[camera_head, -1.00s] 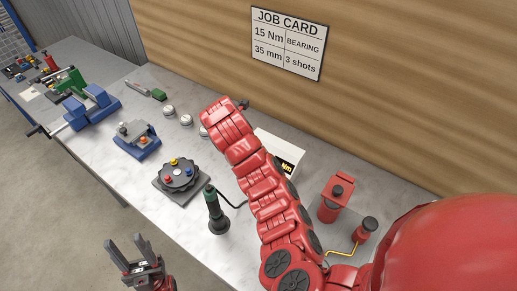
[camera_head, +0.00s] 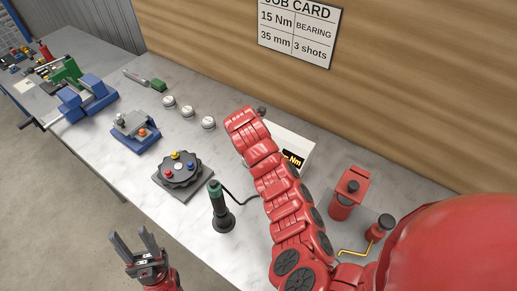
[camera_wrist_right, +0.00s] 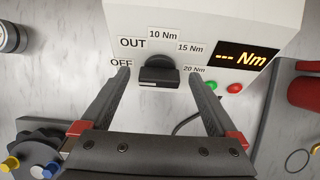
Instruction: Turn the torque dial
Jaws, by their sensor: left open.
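The torque dial (camera_wrist_right: 158,70) is a black knob on the front of a white controller box (camera_wrist_right: 215,20) in the right wrist view. Labels OFF, OUT, 10 Nm, 15 Nm and 20 Nm surround it, and the display (camera_wrist_right: 245,57) reads "--- Nm". My right gripper (camera_wrist_right: 158,72) is open, one finger to each side of the dial, with gaps visible. In the head view the box (camera_head: 294,142) is partly hidden behind my right arm, and the dial is hidden. My left gripper (camera_head: 132,237) is open and empty off the bench's front edge.
A green-black driver (camera_head: 219,207) stands on the bench (camera_head: 150,100), left of my right arm. A dark round fixture (camera_head: 180,170) with coloured knobs is farther left. A red tool (camera_head: 348,193) stands right of the arm. The job card (camera_head: 297,30) reads 15 Nm.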

